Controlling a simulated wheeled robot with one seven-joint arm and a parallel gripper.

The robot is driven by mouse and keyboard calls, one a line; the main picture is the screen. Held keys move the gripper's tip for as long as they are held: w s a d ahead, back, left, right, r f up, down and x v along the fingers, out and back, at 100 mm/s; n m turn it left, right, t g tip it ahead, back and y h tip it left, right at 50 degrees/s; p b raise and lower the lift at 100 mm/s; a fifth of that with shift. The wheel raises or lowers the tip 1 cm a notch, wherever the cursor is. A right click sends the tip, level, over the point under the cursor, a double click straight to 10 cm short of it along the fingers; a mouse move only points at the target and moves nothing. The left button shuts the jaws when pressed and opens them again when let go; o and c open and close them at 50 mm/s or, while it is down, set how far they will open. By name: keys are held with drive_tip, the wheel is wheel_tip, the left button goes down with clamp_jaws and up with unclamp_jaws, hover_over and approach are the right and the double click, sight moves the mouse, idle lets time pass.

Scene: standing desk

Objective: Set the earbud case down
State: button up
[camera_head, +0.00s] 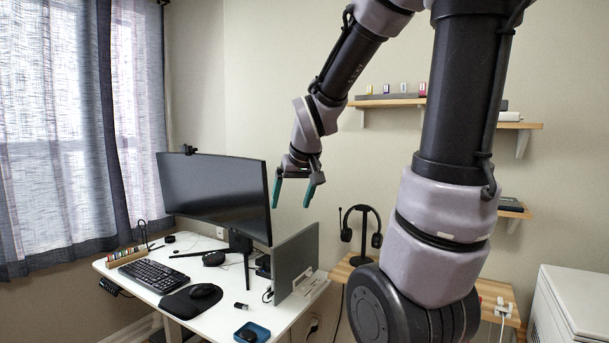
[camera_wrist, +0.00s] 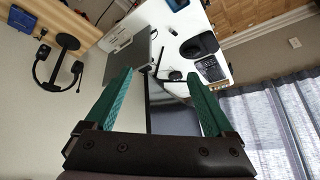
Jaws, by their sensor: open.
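My gripper (camera_head: 292,199) is open and empty, raised in the air above the right part of the desk, in front of the wall. Its two green fingers stand wide apart in the wrist view (camera_wrist: 159,88), with nothing between them. A small dark rounded object (camera_head: 249,335) lies in a blue tray (camera_head: 264,328) at the desk's front edge; it may be the earbud case, but it is too small to be sure. The tray also shows at the top of the wrist view (camera_wrist: 177,4).
The white desk (camera_head: 222,292) holds a monitor (camera_head: 215,193), keyboard (camera_head: 152,274), mouse (camera_head: 203,290) and upright grey panel (camera_head: 296,262). A headset on a stand (camera_head: 361,230) is on a wooden surface to the right. Bare desk surrounds the small black item (camera_head: 241,306).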

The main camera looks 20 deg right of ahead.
drive_tip(key=s+a+r+m+y, duration=0.2)
drive_tip(key=s+r, duration=0.6)
drive_tip(key=s, duration=0.5)
drive_tip(key=shift+s+a+m+t, duration=0.25)
drive_tip(key=shift+m+t, duration=0.05)
drive_tip(key=shift+m, duration=0.2)
